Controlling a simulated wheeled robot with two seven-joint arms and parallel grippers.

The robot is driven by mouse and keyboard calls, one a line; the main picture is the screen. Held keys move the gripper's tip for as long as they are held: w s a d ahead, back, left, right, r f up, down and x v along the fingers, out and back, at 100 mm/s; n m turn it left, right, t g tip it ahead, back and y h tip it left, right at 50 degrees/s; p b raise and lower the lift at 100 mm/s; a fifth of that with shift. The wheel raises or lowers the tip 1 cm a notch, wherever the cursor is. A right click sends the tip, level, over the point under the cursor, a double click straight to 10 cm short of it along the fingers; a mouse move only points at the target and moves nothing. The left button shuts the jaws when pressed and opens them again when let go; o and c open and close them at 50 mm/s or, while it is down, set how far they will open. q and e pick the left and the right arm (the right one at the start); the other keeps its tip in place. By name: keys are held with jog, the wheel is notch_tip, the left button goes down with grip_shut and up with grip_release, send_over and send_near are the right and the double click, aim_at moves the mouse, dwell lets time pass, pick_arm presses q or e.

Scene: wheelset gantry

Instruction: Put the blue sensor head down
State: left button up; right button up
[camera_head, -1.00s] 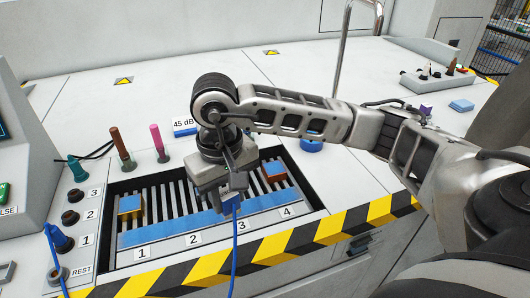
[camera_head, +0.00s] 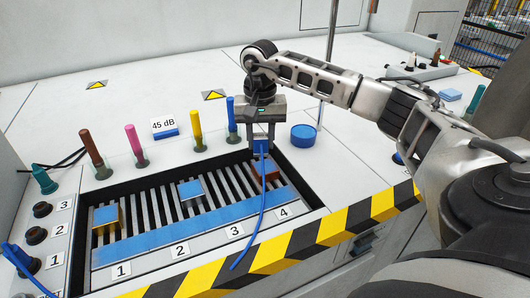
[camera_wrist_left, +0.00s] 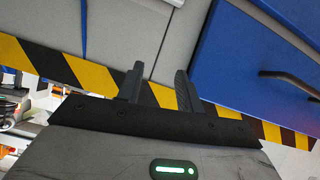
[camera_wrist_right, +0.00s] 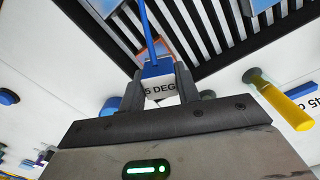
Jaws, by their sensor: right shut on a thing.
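My right gripper (camera_head: 262,122) is shut on the blue sensor head (camera_head: 260,147), whose blue cable hangs forward across the slatted tray (camera_head: 137,272). In the right wrist view, the sensor head (camera_wrist_right: 158,70) sits between the fingertips with a white label ending in "DEG". It is over the tray's back right part, close to the copper block with a blue top (camera_head: 269,171) by slot 4; whether they touch I cannot tell. My left gripper (camera_wrist_left: 158,88) is open and empty.
Several coloured sticks stand in holders behind the tray, with a yellow one (camera_head: 196,125) near the middle. Numbered sockets (camera_head: 40,209) line the left. Striped edging (camera_head: 330,230) runs along the front.

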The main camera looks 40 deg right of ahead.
jog(key=shift+w+d+f, duration=0.2)
jog(key=shift+d+f, duration=0.3)
jog(key=shift+f, duration=0.15)
jog(key=shift+w+d+f, duration=0.15)
jog(key=shift+d+f, duration=0.3)
jog(key=shift+f, duration=0.15)
jog(key=shift+d+f, duration=0.1)
jog(key=shift+f, duration=1.45)
jog(key=shift+f, duration=0.2)
jog(key=o, duration=1)
jog(key=shift+r, duration=0.15)
notch_tip(320, 180, up, 12)
jog(key=shift+r+p, duration=0.1)
jog(key=shift+p, duration=0.2)
